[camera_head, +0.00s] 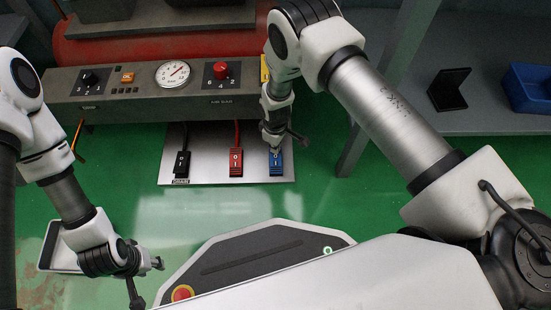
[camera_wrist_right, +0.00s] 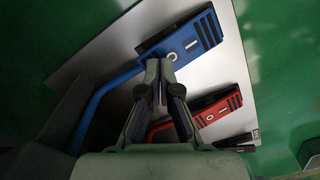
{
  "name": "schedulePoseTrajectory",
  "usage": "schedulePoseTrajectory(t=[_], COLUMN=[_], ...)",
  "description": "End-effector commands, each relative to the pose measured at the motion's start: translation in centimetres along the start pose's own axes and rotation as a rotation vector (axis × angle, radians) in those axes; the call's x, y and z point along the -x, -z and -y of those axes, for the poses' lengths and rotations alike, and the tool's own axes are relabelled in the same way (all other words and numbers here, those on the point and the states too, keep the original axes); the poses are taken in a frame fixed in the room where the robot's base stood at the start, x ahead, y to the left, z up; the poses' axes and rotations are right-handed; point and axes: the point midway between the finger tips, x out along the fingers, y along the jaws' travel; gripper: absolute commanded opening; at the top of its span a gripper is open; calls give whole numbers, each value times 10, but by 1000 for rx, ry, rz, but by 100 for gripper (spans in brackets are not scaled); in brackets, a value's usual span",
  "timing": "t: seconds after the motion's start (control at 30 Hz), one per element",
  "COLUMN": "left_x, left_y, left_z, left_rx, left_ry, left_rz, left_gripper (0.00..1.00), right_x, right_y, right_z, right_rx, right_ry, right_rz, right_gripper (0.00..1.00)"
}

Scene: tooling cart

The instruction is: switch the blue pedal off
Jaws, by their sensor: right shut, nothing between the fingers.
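The blue pedal (camera_head: 276,166) sits at the right end of a metal plate (camera_head: 208,176) on the floor. It has white O and I marks; the right wrist view shows its ribbed face (camera_wrist_right: 208,30). I cannot tell which end is pressed down. My right gripper (camera_head: 274,141) is shut and empty, just over the pedal's cable end. In the right wrist view its fingertips (camera_wrist_right: 160,66) are beside the pedal's O mark; contact cannot be made out. My left gripper (camera_head: 148,276) is open and empty, away at lower left.
A red pedal (camera_head: 236,166) and a black pedal (camera_head: 182,167) share the plate, left of the blue one. A grey control panel (camera_head: 130,98) with gauge and knobs stands behind. A shelf (camera_head: 450,118) with a blue bin (camera_head: 528,86) is at right.

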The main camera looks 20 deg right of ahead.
Motion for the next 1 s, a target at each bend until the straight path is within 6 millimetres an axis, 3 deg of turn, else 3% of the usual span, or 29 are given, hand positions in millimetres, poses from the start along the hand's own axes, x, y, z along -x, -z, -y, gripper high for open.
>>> schedulePoseTrajectory(t=[1.0], left_x=[-7], left_y=[6], left_z=[0], left_rx=[-9], left_ry=[2], left_rz=[-18], left_gripper=[40], right_x=[-9], right_y=[0], right_z=[0], right_rx=[0], right_ry=[0], right_rz=[0], right_gripper=[0])
